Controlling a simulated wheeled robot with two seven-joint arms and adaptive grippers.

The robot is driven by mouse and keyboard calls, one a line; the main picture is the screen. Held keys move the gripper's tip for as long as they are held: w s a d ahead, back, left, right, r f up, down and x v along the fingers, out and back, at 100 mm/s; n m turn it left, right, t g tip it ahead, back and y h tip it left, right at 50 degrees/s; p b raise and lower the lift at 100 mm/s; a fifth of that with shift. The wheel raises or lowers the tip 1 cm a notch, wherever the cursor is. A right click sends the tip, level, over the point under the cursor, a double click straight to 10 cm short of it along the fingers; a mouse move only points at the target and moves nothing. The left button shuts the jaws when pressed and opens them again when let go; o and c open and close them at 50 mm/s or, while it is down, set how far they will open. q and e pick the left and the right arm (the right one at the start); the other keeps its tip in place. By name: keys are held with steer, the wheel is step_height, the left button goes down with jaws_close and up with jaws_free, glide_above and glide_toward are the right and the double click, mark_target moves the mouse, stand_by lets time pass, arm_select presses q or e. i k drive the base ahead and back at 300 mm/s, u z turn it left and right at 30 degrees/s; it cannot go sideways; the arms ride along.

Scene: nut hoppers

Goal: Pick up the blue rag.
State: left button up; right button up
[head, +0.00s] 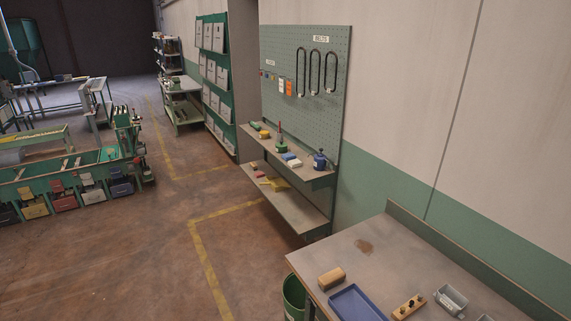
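A small flat blue item (289,156), which looks like the blue rag, lies on the upper shelf (268,147) below the pegboard. A white item (295,163) lies right beside it, and a dark blue can (319,161) stands to its right. A green can with a red spout (281,142) stands behind it to the left. The blue item is small and far off, so its folds cannot be made out. Neither of my grippers is in view.
A workbench (372,248) at the lower right carries a blue tray (357,303), a brown block (331,278) and small grey bins. A green bucket (294,296) stands by its left edge. Green machinery (70,178) is at left. The floor between (160,255) is clear.

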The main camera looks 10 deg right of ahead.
mark_target(288, 156)
steer(key=u, duration=0.4)
steer(key=i, duration=1.1)
steer(key=u, duration=0.45)
steer(key=i, duration=2)
steer(key=z, duration=0.15)
steer(key=i, duration=1.7)
steer(key=z, duration=0.65)
